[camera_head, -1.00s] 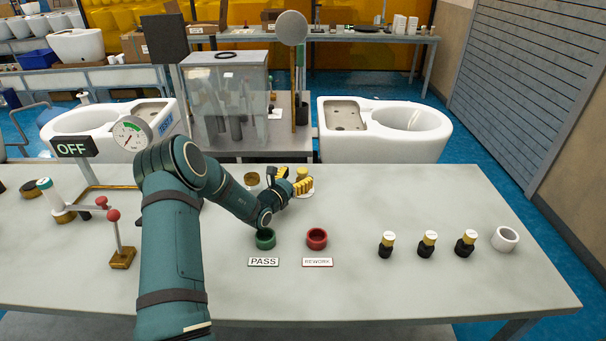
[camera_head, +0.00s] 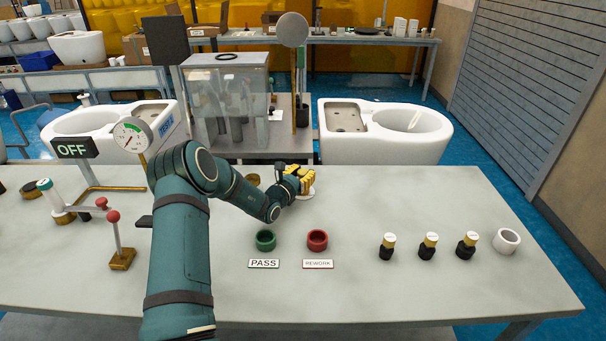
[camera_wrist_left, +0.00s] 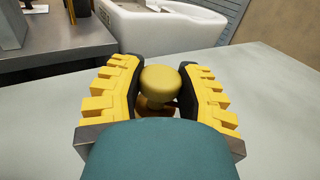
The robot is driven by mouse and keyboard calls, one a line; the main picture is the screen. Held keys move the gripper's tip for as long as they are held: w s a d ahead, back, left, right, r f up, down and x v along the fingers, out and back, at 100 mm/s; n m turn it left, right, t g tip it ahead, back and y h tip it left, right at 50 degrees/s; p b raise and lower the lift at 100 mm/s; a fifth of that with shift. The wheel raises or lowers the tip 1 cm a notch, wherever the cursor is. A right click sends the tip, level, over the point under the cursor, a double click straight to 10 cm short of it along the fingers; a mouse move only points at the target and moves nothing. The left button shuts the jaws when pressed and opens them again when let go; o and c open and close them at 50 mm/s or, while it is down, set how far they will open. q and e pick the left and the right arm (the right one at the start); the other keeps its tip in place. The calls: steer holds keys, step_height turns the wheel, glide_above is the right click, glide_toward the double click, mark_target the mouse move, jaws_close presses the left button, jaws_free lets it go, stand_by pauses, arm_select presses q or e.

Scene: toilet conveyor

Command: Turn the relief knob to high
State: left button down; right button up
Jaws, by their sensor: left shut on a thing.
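The relief knob (camera_wrist_left: 160,82) is a rounded brass knob, seen in the left wrist view between the two yellow-padded fingers. My left gripper (camera_head: 297,181) is shut on it at the back middle of the grey table. In the head view the gripper and wrist hide most of the knob; a pale round base shows beside the fingers. Any setting marks around the knob are hidden. In the left wrist view the left gripper (camera_wrist_left: 160,92) has one finger on each side of the knob. My right gripper is not in view.
Three black-and-brass fittings (camera_head: 428,244) and a white ring (camera_head: 506,241) stand right. A red-balled lever (camera_head: 117,240), dial gauge (camera_head: 132,135) and OFF sign (camera_head: 74,149) are left.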

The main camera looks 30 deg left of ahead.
mark_target(300, 176)
arm_select(q)
steer(key=shift+r+y, duration=0.1)
steer(key=shift+y, duration=0.3)
steer(key=shift+n+y, duration=0.8)
steer(key=shift+y, duration=0.1)
steer(key=c, duration=0.5)
jaws_free()
steer(key=shift+c, duration=0.2)
steer(key=shift+s+d, duration=0.25)
steer(key=shift+s, duration=1.65)
steer(key=shift+s+d, duration=0.2)
steer(key=shift+s, duration=1.65)
